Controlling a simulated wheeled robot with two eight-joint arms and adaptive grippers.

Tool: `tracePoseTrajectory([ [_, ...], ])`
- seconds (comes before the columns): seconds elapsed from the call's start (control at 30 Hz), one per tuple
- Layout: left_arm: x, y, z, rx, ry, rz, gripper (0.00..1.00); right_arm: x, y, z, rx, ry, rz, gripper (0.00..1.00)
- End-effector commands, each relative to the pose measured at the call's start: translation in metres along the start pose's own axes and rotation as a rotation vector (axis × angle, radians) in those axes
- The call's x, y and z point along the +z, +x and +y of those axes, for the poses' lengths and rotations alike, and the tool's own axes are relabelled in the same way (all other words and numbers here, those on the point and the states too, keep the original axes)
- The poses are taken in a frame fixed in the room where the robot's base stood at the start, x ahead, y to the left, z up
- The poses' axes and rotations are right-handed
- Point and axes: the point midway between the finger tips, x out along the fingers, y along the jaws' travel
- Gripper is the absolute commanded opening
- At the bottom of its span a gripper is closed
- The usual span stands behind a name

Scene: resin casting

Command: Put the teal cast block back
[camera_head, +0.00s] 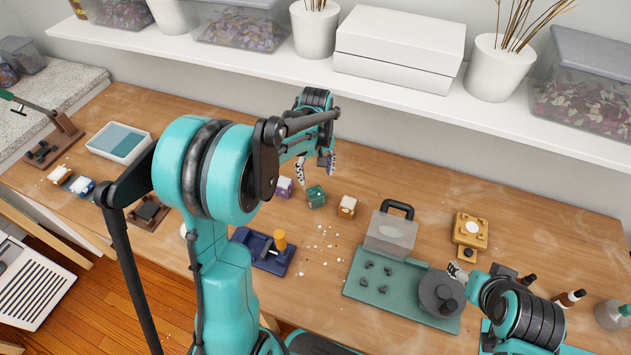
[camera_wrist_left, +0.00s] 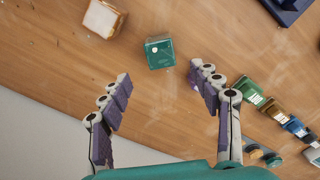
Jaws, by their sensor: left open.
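The teal cast block (camera_head: 316,196) stands on the wooden table between a purple block (camera_head: 284,187) and a cream block (camera_head: 347,206). My left gripper (camera_head: 315,172) is open and empty above and behind the teal block. In the left wrist view, the teal block (camera_wrist_left: 159,52) lies just beyond the gap between the fingertips (camera_wrist_left: 160,80), apart from both. The cream block (camera_wrist_left: 104,18) is to its upper left there. A purple block is mostly hidden behind the right finger. My right gripper (camera_head: 460,272) is by the dark round pot; its jaw state is unclear.
A row of several coloured blocks (camera_wrist_left: 272,110) lies at right in the wrist view. A blue clamp-like tool (camera_head: 262,250), a green mat (camera_head: 365,288) with a clear box (camera_head: 390,235) and dark pot (camera_head: 441,293), and a yellow device (camera_head: 470,230) occupy the table. A shelf (camera_head: 420,104) overhangs behind.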

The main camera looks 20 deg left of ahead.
Motion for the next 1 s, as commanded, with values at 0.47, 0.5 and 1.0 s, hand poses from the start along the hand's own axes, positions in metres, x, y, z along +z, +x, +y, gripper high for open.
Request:
tracePoseTrajectory([
  [0.47, 0.101, -0.09, -0.039, 0.17, 0.436, 0.278, 0.63, 0.0, 0.0, 0.0, 0.0, 0.0, 0.0, 0.63],
  [0.5, 0.111, -0.093, -0.044, 0.185, 0.483, 0.313, 0.63, 0.0, 0.0, 0.0, 0.0, 0.0, 0.0, 0.63],
  [1.0, 0.176, -0.091, -0.08, 0.26, 0.812, 0.581, 0.63, 0.0, 0.0, 0.0, 0.0, 0.0, 0.0, 0.63],
])
